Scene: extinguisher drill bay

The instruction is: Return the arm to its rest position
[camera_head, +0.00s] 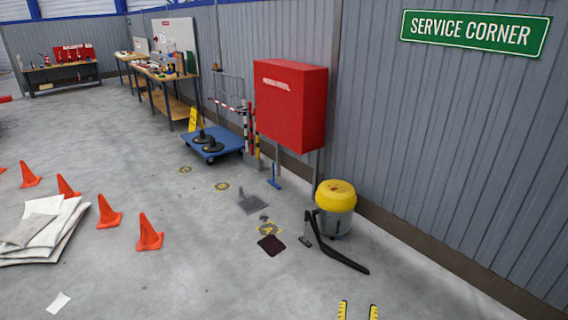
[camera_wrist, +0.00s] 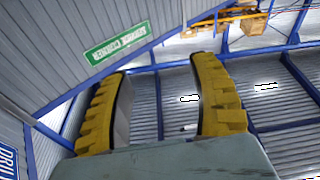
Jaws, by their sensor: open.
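My gripper (camera_wrist: 162,68) fills the lower part of the wrist view, with two yellow ridged fingers standing well apart and nothing between them. The wrist camera looks up past the fingers at the blue-beamed roof. In the head view, only the yellow and black tips of my gripper (camera_head: 358,310) show at the bottom edge, right of centre. The rest of the arm is out of that view.
A yellow-topped vacuum (camera_head: 336,196) with a black hose stands by the right wall. A red cabinet (camera_head: 290,104), a blue trolley (camera_head: 213,144) and workbenches lie farther back. Orange cones (camera_head: 149,232) and white sheets (camera_head: 45,230) are at left. The front middle floor is mostly clear.

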